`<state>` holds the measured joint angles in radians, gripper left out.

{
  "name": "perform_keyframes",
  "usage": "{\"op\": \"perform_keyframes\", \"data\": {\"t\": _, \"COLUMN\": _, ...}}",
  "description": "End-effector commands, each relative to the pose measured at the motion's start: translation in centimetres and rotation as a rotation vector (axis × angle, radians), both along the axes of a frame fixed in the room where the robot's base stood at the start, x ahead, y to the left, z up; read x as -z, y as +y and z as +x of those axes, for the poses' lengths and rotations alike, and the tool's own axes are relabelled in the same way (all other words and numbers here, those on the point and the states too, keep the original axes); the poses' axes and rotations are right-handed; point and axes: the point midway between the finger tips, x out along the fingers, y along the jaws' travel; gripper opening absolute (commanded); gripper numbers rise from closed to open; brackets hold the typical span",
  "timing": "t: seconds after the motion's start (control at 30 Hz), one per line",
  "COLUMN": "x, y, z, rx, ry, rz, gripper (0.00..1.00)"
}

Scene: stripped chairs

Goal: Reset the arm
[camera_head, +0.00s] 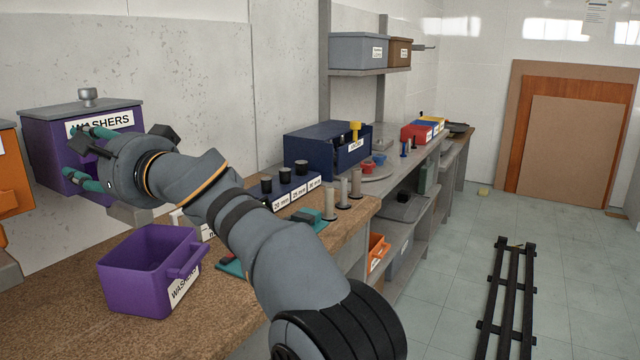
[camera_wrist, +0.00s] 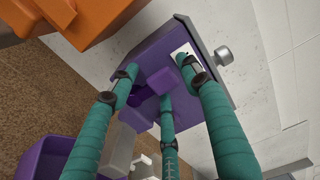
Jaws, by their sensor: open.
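My gripper (camera_head: 72,152) has three teal fingers, spread apart and holding nothing. It is at the front of a purple wall-mounted box (camera_head: 50,150) with a grey lid, a knob and a WASHERS label. In the wrist view the fingers (camera_wrist: 158,76) point at that purple box (camera_wrist: 206,98), around its lower front part; I cannot tell if they touch it. My arm reaches across the picture from the lower right. A purple open bin (camera_head: 150,262), also labelled WASHERS, stands upright on the bench below; its visible inside looks empty. It shows at lower left in the wrist view (camera_wrist: 40,155).
An orange box (camera_head: 12,185) is close on the left of the purple one. The floor at right (camera_head: 440,290) is mostly free, with a black rack (camera_head: 508,300).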

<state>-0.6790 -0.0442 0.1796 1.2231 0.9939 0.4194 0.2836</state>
Motion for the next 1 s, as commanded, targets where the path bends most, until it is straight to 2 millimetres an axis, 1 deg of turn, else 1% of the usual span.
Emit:
{"op": "perform_keyframes", "data": {"t": 0.1, "x": 0.0, "y": 0.3, "z": -0.7, "rx": 0.000, "ry": -0.128, "rz": -0.071, "gripper": 0.47}}
{"op": "perform_keyframes", "data": {"t": 0.3, "x": 0.2, "y": 0.6, "z": -1.3, "rx": -0.002, "ry": -0.246, "rz": -0.140, "gripper": 0.47}}
{"op": "perform_keyframes", "data": {"t": 0.43, "x": 0.2, "y": 0.7, "z": -1.4, "rx": -0.002, "ry": -0.273, "rz": -0.156, "gripper": 0.47}}
{"op": "perform_keyframes", "data": {"t": 0.77, "x": 0.3, "y": 0.7, "z": -1.4, "rx": -0.002, "ry": -0.274, "rz": -0.158, "gripper": 0.47}}
{"op": "perform_keyframes", "data": {"t": 0.87, "x": 0.7, "y": 0.7, "z": -1.5, "rx": -0.004, "ry": -0.272, "rz": -0.162, "gripper": 0.47}}
{"op": "perform_keyframes", "data": {"t": 1.0, "x": 2.1, "y": 0.9, "z": -1.8, "rx": -0.015, "ry": -0.266, "rz": -0.177, "gripper": 0.47}}
